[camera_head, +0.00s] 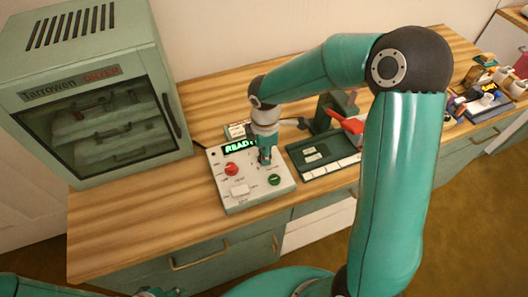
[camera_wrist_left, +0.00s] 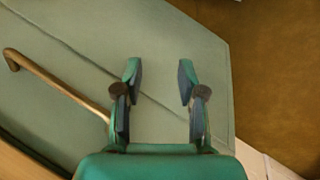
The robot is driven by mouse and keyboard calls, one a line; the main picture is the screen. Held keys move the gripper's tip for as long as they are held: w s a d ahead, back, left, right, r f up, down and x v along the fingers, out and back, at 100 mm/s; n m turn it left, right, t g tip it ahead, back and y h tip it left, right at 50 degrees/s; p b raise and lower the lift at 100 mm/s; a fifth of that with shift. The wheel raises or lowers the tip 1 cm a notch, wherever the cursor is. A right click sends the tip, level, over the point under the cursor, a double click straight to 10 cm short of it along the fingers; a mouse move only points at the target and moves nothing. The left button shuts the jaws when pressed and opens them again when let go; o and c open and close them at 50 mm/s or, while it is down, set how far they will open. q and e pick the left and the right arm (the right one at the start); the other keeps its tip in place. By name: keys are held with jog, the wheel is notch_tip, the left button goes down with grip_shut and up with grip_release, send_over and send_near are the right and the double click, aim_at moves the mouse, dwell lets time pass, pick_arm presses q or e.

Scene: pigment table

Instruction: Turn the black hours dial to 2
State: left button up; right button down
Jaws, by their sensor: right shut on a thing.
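The pale control panel (camera_head: 228,201) lies on the wooden counter in the head view. Its lit green display (camera_head: 238,146) reads "READ", with the rest covered by my arm. My right gripper (camera_head: 265,160) reaches down onto the upper right of the panel and is shut on the black hours dial, which it hides almost entirely; the dial's setting cannot be read. My left gripper (camera_wrist_left: 158,72) is open and empty in the left wrist view, in front of a green-grey cabinet front.
The panel also has a red knob (camera_head: 231,169), a green button (camera_head: 274,180) and a white switch (camera_head: 240,190). A dryer oven (camera_head: 85,85) stands at left. A dark green tray (camera_head: 296,159) lies right of the panel. Bare counter (camera_head: 140,220) is at front left.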

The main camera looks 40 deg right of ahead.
jog(key=m+b, duration=0.3)
jog(key=m, duration=0.1)
jog(key=shift+w+f, duration=0.1)
jog(key=m+b, duration=0.3)
jog(key=m, duration=0.1)
jog(key=shift+m, duration=0.3)
jog(key=m+b, duration=0.2)
jog(key=m, duration=0.4)
jog(key=m+b, duration=0.1)
jog(key=m, duration=0.1)
jog(key=shift+r+m, duration=0.2)
jog(key=shift+m, duration=0.1)
jog(key=c, duration=0.9)
grip_release()
jog(key=shift+g, duration=0.3)
jog(key=r, duration=1.1)
jog(key=shift+w+a+r, duration=0.1)
jog(key=shift+a+r, duration=0.2)
jog(key=shift+r, duration=0.1)
